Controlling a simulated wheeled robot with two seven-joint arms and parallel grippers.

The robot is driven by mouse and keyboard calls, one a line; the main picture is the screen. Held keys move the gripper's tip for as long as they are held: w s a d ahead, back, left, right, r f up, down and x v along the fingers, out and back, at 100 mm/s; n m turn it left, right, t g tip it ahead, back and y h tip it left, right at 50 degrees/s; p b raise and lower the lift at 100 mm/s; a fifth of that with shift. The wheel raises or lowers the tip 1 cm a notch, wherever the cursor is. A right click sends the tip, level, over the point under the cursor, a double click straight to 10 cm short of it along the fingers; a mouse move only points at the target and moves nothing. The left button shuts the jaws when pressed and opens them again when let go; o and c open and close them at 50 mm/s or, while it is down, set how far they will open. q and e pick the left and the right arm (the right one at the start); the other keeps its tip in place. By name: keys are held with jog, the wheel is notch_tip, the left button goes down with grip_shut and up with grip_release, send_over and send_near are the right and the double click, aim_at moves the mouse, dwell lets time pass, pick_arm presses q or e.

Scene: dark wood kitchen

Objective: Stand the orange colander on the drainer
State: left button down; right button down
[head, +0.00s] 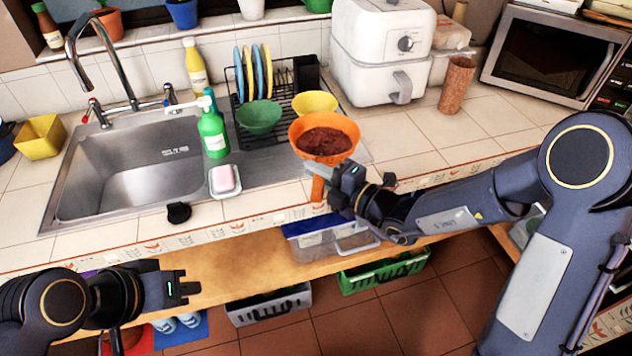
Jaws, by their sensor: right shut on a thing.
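The orange colander (300,137) is a round bowl with a brownish-red inside and an orange handle pointing toward me. My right gripper (338,182) is shut on the handle, near the counter's front edge. The colander overlaps the front right of the drainer in the head view; I cannot tell whether it touches anything. The drainer (262,141) is a black wire rack holding upright blue and yellow plates, a green bowl (259,117) and a yellow bowl (315,103). My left gripper (186,289) is apart from these, low at the left; its jaw opening is unclear.
A white air fryer (382,50) stands behind right, beside a brown cup (457,85). The tiled counter right of the colander is mostly clear.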

jog(key=shift+w+f, duration=0.4)
jog(key=shift+f, duration=1.65)
jog(key=shift+f, duration=0.15)
jog(key=c, duration=1.5)
grip_release()
jog(key=shift+o, duration=0.2)
